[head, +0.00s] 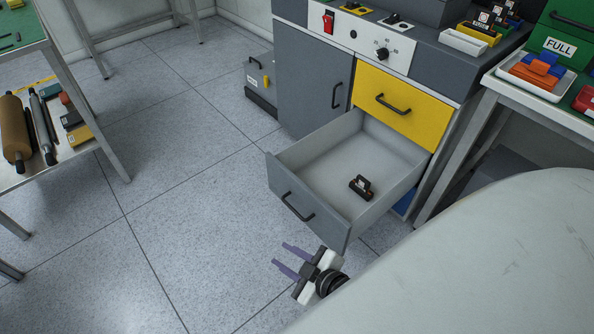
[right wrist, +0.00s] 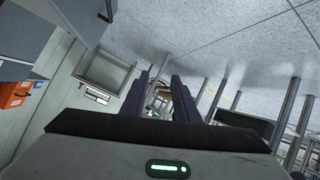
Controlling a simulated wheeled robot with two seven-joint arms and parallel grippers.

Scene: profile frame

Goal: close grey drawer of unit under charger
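The grey drawer (head: 305,214) is pulled well out of the unit (head: 312,75). Its front has a black bar handle (head: 297,207), and a small black and brown object (head: 361,187) lies inside on its pale floor. My right gripper (head: 279,255) is just in front of and below the drawer front, apart from the handle. Its two purple fingers are spread with nothing between them. The fingers also show in the right wrist view (right wrist: 158,85). A panel with a red switch and a knob (head: 345,37) is on top of the unit. My left gripper is out of view.
A shut yellow drawer (head: 403,106) is above the grey one; a blue front (head: 404,203) shows partly below. A grey door (head: 311,82) is beside them. A bench with trays (head: 537,82) stands at right, a shelf with rolls (head: 50,150) at left. Floor between is clear.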

